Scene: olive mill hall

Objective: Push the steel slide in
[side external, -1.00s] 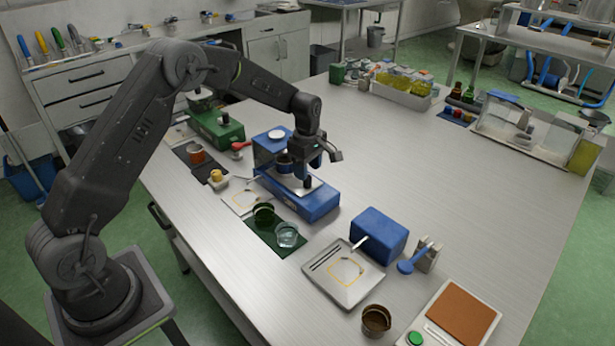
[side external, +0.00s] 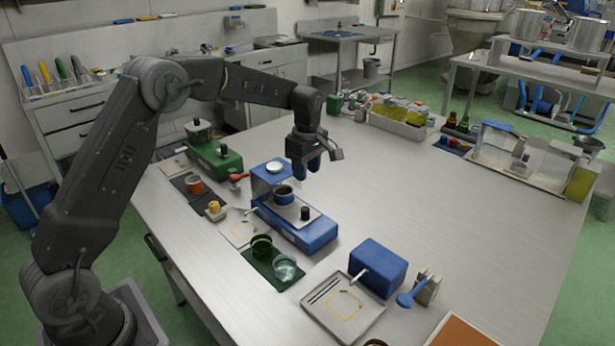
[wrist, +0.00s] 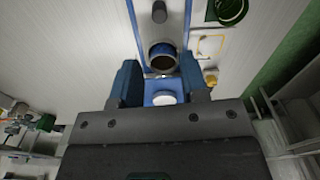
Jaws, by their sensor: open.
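The steel slide (side external: 295,211) is a flat plate lying on the low bed of a blue device (side external: 310,236). A black knob (side external: 305,213) stands on its outer end and a dark round cup (side external: 284,195) sits at its inner end, close to the raised blue block with a white disc on top. My gripper (side external: 305,170) hangs open and empty above the device, apart from the knob. In the wrist view my two blue fingers (wrist: 160,82) frame the white disc (wrist: 164,98); the cup (wrist: 162,57) and the knob (wrist: 159,12) lie beyond the fingertips.
A green mat (side external: 275,269) with a green cup and a glass lies in front of the device. A blue box (side external: 377,268) and a steel tray (side external: 342,308) stand at the right. A green machine (side external: 213,158) stands at the left.

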